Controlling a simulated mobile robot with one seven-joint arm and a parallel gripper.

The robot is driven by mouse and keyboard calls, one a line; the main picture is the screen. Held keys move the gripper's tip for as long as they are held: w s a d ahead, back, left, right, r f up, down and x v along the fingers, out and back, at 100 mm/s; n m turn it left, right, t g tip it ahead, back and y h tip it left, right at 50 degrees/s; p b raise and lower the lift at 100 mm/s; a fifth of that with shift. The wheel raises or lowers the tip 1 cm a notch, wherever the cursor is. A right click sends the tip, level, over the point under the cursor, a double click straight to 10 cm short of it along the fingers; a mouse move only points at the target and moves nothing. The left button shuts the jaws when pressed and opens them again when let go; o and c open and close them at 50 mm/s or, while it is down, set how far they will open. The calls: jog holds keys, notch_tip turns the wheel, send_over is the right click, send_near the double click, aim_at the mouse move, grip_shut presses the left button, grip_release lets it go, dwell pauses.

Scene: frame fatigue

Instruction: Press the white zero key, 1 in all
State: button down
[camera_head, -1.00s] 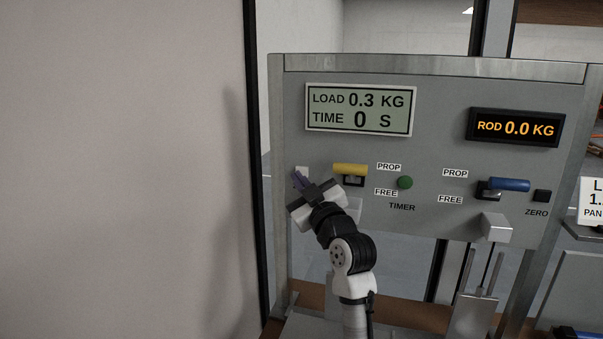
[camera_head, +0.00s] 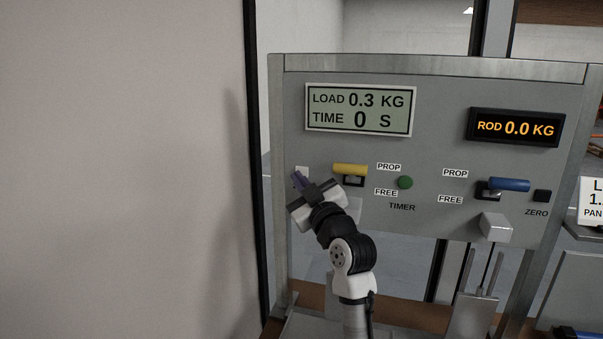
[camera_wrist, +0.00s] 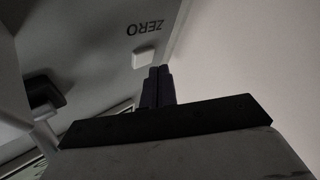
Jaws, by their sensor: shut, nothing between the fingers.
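The white zero key (camera_head: 302,171) is a small pale block on the grey panel, left of the yellow lever. In the wrist view the white key (camera_wrist: 144,57) stands out from the panel beside the upside-down word ZERO. My gripper (camera_head: 297,177) is shut and empty, its dark fingertips just below and in front of the key. In the wrist view my fingertips (camera_wrist: 159,71) lie close to the key; I cannot tell whether they touch it. The load display (camera_head: 360,109) reads LOAD 0.3 KG, TIME 0 S.
The yellow lever (camera_head: 350,169) is close right of my gripper. A green timer button (camera_head: 405,183), a blue lever (camera_head: 509,184) and a black zero key (camera_head: 542,196) sit farther right. The rod display (camera_head: 516,128) reads 0.0 KG. A pale wall (camera_head: 125,150) fills the left.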

jog(key=shift+w, duration=0.1)
jog(key=shift+w+d+b, duration=0.15)
jog(key=shift+w+b, duration=0.15)
jog(key=shift+b, duration=0.05)
jog(key=shift+w+d, duration=0.1)
jog(key=shift+w, duration=0.25)
dwell(0.6)
jog(key=shift+b, duration=0.3)
jog(key=shift+s+a, duration=0.25)
jog(key=shift+s, duration=0.5)
jog(key=shift+s, duration=0.1)
jog(key=shift+s+a+b, duration=0.15)
jog(key=shift+s+a, duration=0.1)
jog(key=shift+s, duration=0.5)
jog(key=shift+s+a+b, duration=0.1)
jog(key=shift+s+a, duration=0.2)
jog(key=shift+s, duration=0.45)
jog(key=shift+s+a+b, duration=0.15)
jog(key=shift+s+a, duration=0.1)
jog(key=shift+s, duration=0.5)
